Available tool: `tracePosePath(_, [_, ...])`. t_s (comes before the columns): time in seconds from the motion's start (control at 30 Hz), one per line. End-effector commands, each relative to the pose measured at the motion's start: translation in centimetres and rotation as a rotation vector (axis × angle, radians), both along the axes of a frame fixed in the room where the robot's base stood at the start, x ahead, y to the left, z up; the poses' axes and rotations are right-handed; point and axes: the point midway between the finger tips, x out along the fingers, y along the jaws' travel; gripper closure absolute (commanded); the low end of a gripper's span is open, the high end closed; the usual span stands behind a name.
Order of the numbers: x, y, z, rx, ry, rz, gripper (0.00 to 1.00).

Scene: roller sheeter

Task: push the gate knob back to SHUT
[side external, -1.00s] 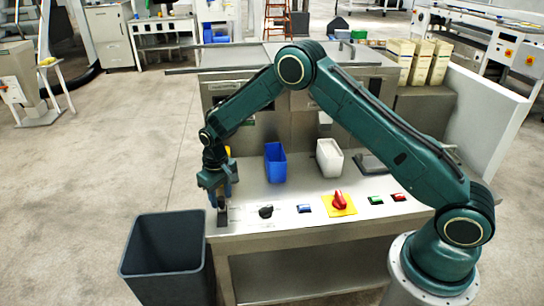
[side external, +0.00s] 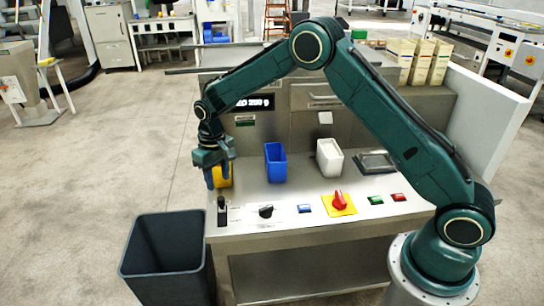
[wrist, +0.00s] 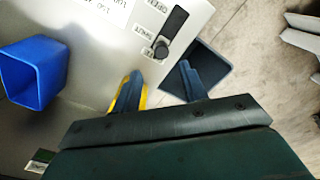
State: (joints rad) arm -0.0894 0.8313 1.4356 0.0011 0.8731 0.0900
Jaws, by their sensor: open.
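The gate knob (side external: 221,202) is a small black knob on a dark slot at the front left corner of the steel panel. In the wrist view the knob (wrist: 162,49) sits at the slot's end nearer my gripper. Printed labels, including OPEN and SHUT, run beside the slot; OPEN is near the other end. My gripper (side external: 216,172) is open and empty, behind and above the knob, apart from it. In the wrist view the fingers of my gripper (wrist: 158,88) are spread, with the knob beyond their tips.
A yellow object (side external: 224,175) lies close to my gripper, partly hidden by it. A blue bin (side external: 275,164) and white bin (side external: 329,158) stand further right. A black dial (side external: 266,211) and red switch (side external: 339,200) line the front. A dark waste bin (side external: 165,265) stands below the left edge.

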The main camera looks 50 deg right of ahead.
Motion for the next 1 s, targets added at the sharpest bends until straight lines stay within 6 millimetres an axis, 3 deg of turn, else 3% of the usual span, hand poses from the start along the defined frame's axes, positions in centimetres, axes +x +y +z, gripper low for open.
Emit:
tracePosePath(0.2, [0.1, 0.0, 3.7, 0.000, -0.005, -0.001, 0.57])
tracePosePath(0.4, [0.1, -0.1, 5.8, 0.000, -0.003, -0.002, 0.57])
tracePosePath(1.0, [0.0, -0.1, 6.5, -0.001, -0.002, -0.002, 0.57])
